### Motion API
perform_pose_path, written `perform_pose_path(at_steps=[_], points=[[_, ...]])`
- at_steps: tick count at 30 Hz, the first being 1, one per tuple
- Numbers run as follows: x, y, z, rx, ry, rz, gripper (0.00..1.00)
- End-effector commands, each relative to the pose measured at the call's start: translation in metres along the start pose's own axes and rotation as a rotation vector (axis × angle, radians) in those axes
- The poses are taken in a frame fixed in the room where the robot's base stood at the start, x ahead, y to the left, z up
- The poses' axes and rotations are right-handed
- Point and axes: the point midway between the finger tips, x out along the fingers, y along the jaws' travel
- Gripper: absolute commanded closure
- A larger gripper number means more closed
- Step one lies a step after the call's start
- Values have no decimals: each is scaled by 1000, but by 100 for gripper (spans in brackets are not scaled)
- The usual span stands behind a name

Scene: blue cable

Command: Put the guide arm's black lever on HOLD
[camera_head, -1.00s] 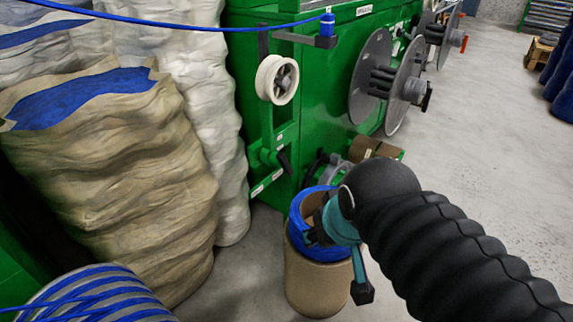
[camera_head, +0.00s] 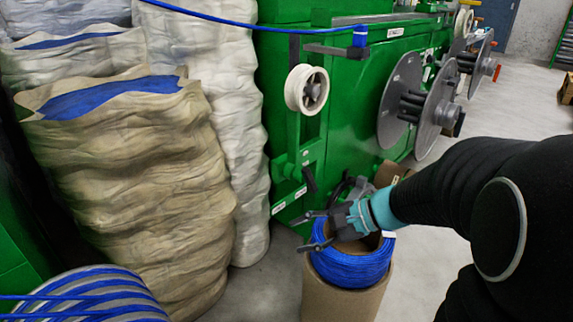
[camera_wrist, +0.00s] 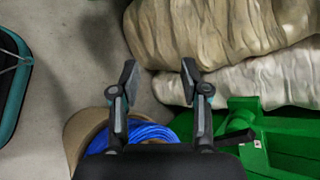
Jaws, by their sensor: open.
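The guide arm (camera_head: 296,130) is a green upright on the green machine, with a white wheel (camera_head: 306,90). Its short black lever (camera_head: 309,178) points down from the bracket at its lower end. The black lever also shows in the wrist view (camera_wrist: 235,138), right of the fingers and beside the green metal. My gripper (camera_head: 313,231) is open and empty, its fingers pointing left, below the lever and apart from it. In the wrist view its spread fingers (camera_wrist: 158,74) have floor and sacks beyond them. The label lettering is too small to read.
A cardboard drum (camera_head: 345,295) with a blue cable coil (camera_head: 352,266) stands right under my gripper. Tall beige sacks (camera_head: 130,180) and white sacks (camera_head: 225,110) stand left of the guide arm. Grey reels (camera_head: 400,100) are on the machine to the right.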

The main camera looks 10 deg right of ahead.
Motion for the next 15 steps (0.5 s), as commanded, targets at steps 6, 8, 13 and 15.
perform_pose_path(at_steps=[6, 8, 13, 15], points=[[-9, -24, -92, 300, -77, -343, 54], [-16, -28, -117, 366, -89, -437, 54], [-40, -31, -177, 498, -103, -652, 54], [-48, -30, -192, 529, -103, -707, 54]])
